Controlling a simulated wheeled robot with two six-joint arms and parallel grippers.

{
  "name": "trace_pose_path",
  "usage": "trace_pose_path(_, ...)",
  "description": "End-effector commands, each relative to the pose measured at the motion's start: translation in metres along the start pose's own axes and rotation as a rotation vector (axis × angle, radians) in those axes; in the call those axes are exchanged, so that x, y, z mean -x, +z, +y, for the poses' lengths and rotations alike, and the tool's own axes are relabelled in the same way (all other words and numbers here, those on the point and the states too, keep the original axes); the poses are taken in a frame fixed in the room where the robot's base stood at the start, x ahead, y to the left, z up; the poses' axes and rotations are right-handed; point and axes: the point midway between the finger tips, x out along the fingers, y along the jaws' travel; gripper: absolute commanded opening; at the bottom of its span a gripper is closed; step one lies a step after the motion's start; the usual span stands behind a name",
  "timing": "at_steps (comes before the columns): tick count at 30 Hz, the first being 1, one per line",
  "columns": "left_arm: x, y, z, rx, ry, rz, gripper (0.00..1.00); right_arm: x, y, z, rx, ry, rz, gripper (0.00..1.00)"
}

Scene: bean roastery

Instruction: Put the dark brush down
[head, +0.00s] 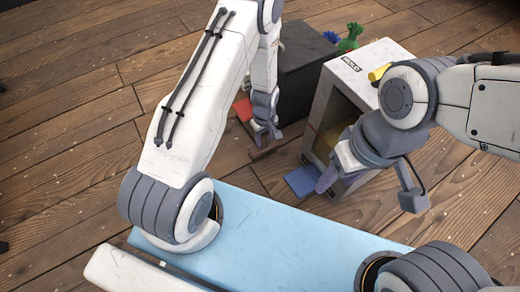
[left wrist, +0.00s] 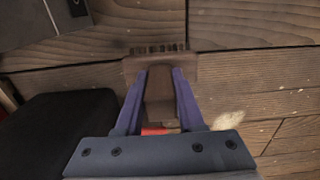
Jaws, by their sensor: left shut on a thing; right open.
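The dark brown brush (left wrist: 160,65) is between the two purple fingers of my left gripper (left wrist: 160,88) in the left wrist view. The fingers are shut on its handle, and its wide bristled end points away from the gripper. In the head view my left gripper (head: 266,128) points down beside the black box, with a brown part of the brush (head: 264,151) showing low by the fingertips. I cannot tell whether the brush touches the floor. My right gripper (head: 326,178) is open and empty in front of the white box; part of it is hidden by its wrist.
A black box (head: 302,72) and a white open-fronted box (head: 343,82) stand side by side on the plank floor. A red piece (head: 243,109) lies left of the black box, and a blue flat piece (head: 301,181) before the white one. Floor at left is clear.

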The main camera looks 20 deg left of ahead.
Motion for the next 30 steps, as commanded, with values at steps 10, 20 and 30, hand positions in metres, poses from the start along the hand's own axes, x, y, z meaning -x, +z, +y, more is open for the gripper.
trace_pose_path(10, -0.026, -0.013, -0.006, -0.002, 0.001, 0.0, 0.0, -0.025, 0.001, 0.002, 0.0, 0.0, 0.0, 0.57)
trace_pose_path(20, -0.048, -0.013, -0.005, -0.002, 0.002, 0.001, 0.0, -0.043, 0.002, 0.003, 0.0, 0.0, 0.0, 0.57)
trace_pose_path(30, -0.051, -0.013, -0.006, -0.002, 0.001, 0.001, 0.67, -0.043, 0.002, 0.003, 0.0, 0.0, 0.0, 0.57)
